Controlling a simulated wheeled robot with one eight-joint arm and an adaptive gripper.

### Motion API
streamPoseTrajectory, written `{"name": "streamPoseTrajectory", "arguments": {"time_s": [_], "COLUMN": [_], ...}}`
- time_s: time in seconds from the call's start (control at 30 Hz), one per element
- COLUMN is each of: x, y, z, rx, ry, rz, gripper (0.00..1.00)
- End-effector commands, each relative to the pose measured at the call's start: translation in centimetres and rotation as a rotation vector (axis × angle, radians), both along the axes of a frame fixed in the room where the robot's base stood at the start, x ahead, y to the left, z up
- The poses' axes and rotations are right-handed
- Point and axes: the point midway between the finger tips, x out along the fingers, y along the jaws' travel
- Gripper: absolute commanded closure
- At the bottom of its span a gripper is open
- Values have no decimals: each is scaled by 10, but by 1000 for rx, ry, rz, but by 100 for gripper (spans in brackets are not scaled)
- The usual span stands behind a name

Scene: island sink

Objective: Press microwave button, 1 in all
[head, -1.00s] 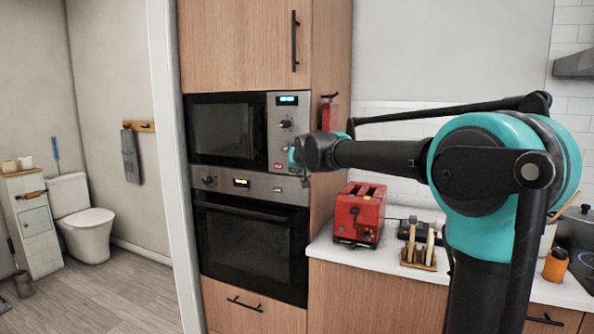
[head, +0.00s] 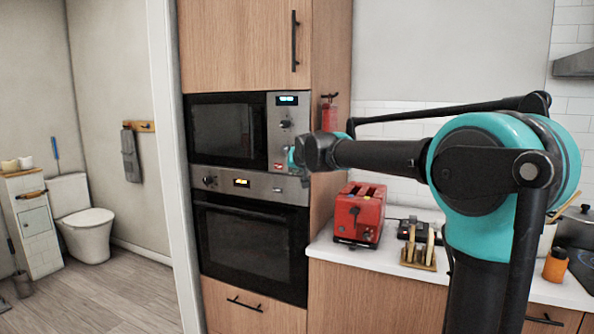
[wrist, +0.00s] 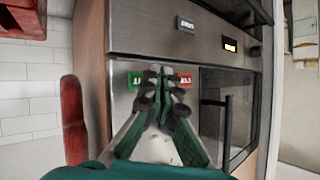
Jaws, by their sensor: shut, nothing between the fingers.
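The microwave (head: 225,130) is built into the wood cabinet, with a steel control panel (head: 275,122) on its right side. The red button (head: 279,165) is low on that panel; in the wrist view the red button (wrist: 185,79) is just right of my fingertips. A green button (wrist: 134,79) is to their left. My gripper (wrist: 163,75) is shut and empty, its tips at the panel between the two buttons. I cannot tell whether they touch it. In the head view my gripper (head: 293,158) is at the panel's lower right, partly hidden by my wrist.
An oven (head: 250,240) with a lit display is below the microwave. A red toaster (head: 360,213) and a toast rack (head: 419,256) are on the counter to the right. A red fire extinguisher (head: 329,115) hangs on the cabinet side, close to my wrist.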

Motion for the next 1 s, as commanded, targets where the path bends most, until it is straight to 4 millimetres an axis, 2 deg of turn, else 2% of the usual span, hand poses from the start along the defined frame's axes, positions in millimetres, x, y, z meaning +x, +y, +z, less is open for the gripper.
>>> {"name": "streamPoseTrajectory", "arguments": {"time_s": [1.0], "x": [8], "y": [-3], "z": [0], "rx": [0], "ry": [0], "rz": [0], "gripper": [100]}}
